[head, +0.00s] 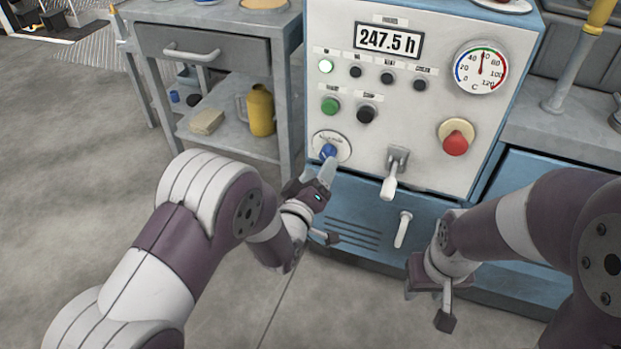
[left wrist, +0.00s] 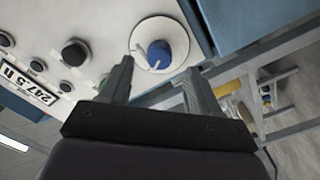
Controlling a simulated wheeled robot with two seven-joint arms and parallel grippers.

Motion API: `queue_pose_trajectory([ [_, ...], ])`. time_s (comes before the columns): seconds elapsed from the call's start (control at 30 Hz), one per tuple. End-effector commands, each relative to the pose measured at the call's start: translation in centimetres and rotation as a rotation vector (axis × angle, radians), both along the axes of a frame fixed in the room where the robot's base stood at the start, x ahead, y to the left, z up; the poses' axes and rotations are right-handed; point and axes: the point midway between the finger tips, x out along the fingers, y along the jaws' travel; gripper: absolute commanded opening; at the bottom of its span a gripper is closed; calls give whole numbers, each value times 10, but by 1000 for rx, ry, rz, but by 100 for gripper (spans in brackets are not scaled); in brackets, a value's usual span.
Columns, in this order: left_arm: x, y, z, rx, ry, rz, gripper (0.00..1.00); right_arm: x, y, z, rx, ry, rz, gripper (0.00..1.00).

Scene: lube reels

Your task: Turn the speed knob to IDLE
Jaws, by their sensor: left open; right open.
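The speed knob (head: 328,151) is blue and sits on a round white dial (head: 335,141) at the lower left of the control panel. In the left wrist view the blue knob (left wrist: 158,54) has a pale pointer line, and the white dial (left wrist: 146,28) surrounds it. The dial's lettering is too small to read. My left gripper (head: 326,172) is open just in front of the knob; in the left wrist view its fingertips (left wrist: 159,70) lie either side of the knob's near side. I cannot tell if they touch it. My right gripper (head: 430,301) is open and empty, low in front of the blue cabinet.
The panel (head: 295,70) also holds a red mushroom button (head: 456,143), a grey lever (head: 389,188), a gauge (head: 481,67), a display (head: 388,40) and green and black buttons. A grey workbench (head: 290,70) with a yellow jug (head: 261,110) stands left. Floor is clear at left.

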Motion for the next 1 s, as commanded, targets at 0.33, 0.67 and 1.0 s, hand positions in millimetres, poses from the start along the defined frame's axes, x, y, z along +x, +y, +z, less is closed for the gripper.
queue_pose_trajectory([
  [0.33,-65,21,1,0,2,1,63,0,0,30,0,0,0,43],
  [0.67,-68,22,0,0,-1,1,63,0,0,29,0,0,0,43],
  [1.0,-74,24,-38,169,139,-14,63,0,0,29,0,0,0,43],
])
